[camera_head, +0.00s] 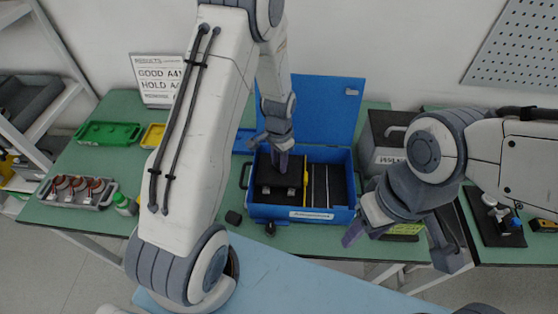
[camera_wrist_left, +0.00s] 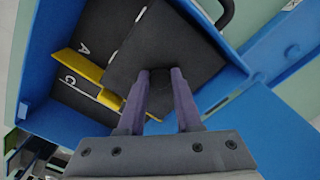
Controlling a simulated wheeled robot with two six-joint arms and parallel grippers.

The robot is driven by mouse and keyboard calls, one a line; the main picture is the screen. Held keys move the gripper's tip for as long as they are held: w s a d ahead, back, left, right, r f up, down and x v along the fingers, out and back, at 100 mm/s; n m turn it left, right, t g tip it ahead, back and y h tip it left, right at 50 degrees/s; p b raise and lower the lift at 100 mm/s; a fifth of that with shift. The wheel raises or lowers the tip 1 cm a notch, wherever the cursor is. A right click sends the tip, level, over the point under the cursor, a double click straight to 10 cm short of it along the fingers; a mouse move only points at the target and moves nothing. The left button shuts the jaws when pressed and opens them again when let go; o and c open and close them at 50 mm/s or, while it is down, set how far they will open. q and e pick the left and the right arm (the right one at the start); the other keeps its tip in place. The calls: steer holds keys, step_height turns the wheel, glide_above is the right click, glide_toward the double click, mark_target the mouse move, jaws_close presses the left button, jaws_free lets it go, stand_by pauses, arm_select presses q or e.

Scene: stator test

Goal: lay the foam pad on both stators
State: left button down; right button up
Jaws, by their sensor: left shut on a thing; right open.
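The foam pad (camera_head: 277,178) is a dark flat square inside the open blue box. In the left wrist view the pad (camera_wrist_left: 172,45) lies at an angle to the box walls, over part of the compartments. My left gripper (camera_head: 281,166) reaches into the box from above; its fingers (camera_wrist_left: 160,78) are shut on the pad's near edge. Two small pale parts show by the pad's front edge in the head view; I cannot tell whether they belong to stators. Any stators under the pad are hidden. My right gripper (camera_head: 400,248) is open and empty, in front of the box's right corner.
The blue box (camera_head: 298,213) has a raised lid (camera_head: 325,105) and a yellow divider (camera_wrist_left: 85,66). A grey tray (camera_head: 104,197) with several copper-wound parts stands left, near a green bin (camera_head: 108,133). A dark case (camera_head: 390,135) stands right of the box.

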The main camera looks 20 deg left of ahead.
arm_select(q)
steer(key=shift+f, duration=0.4)
stand_by(0.3)
steer(key=c, duration=0.5)
jaws_free()
steer(key=shift+r, duration=0.1)
step_height(320, 180, up, 10)
steer(key=shift+s+r+b, duration=0.1)
steer(key=shift+r+b, duration=0.05)
steer(key=shift+b, duration=0.8)
